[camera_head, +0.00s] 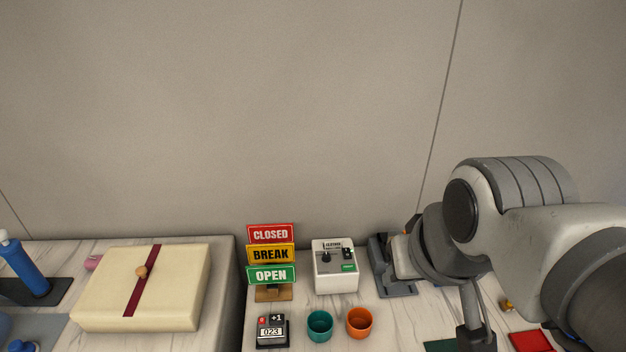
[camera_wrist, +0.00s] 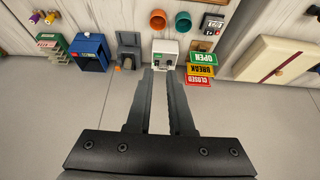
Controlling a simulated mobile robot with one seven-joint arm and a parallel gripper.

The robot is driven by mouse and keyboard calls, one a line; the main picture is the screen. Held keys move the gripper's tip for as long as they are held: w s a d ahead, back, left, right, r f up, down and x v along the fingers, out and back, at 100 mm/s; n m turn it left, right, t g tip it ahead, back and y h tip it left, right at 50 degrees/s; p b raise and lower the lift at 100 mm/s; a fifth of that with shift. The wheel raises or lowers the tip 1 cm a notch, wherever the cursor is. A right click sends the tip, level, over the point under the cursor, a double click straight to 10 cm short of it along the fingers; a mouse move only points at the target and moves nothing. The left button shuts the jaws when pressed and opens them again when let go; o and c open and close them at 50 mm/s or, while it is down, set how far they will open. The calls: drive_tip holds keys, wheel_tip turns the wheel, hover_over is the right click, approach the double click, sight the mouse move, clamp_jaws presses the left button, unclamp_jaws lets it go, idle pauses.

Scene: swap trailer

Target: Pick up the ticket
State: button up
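I cannot make out for certain which item is the ticket. A small orange piece (camera_wrist: 128,62) shows at the grey stand (camera_wrist: 129,45) in the wrist view; it is too small to identify. The grey stand (camera_head: 392,278) is partly behind my arm in the head view. Beside it is a white box (camera_head: 336,278) with a dark knob and a green label, also in the wrist view (camera_wrist: 165,47). My gripper (camera_wrist: 161,74) is open, with an empty gap between its fingers. In the wrist view its fingertips overlap the area just below the white box.
A sign stand (camera_head: 270,254) reads CLOSED, BREAK and OPEN. A counter (camera_head: 271,331), a teal cup (camera_head: 320,325) and an orange cup (camera_head: 359,321) stand in front. A blue machine (camera_wrist: 89,52) is beside the grey stand. A cream box (camera_head: 180,285) is at left.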

drive_tip(key=shift+o, duration=1)
drive_tip(key=w+r+m+g, duration=0.1)
drive_tip(key=w+r+m, duration=0.2)
drive_tip(key=w, duration=0.4)
drive_tip(key=shift+w+a+m, duration=0.2)
drive_tip(key=shift+w+m, duration=0.2)
drive_tip(key=w+a+f+m+g, duration=0.1)
drive_tip(key=w+f+m+g, duration=0.3)
drive_tip(key=w, duration=0.6)
drive_tip(key=w+f+m+t, duration=0.1)
drive_tip(key=w+m, duration=0.4)
drive_tip(key=w, duration=0.5)
drive_tip(key=w+a+f+m+g+p, duration=0.1)
drive_tip(key=w+a+f+m+g, duration=0.1)
drive_tip(key=w+f+m, duration=0.5)
drive_tip(key=f, duration=0.6)
drive_tip(key=f+n, duration=0.1)
drive_tip(key=f, duration=0.6)
drive_tip(key=w+f+n, duration=0.1)
drive_tip(key=f, duration=0.5)
drive_tip(key=shift+d+f, duration=0.2)
drive_tip(key=shift+f, duration=0.15)
drive_tip(key=shift+c, duration=0.3)
clamp_jaws()
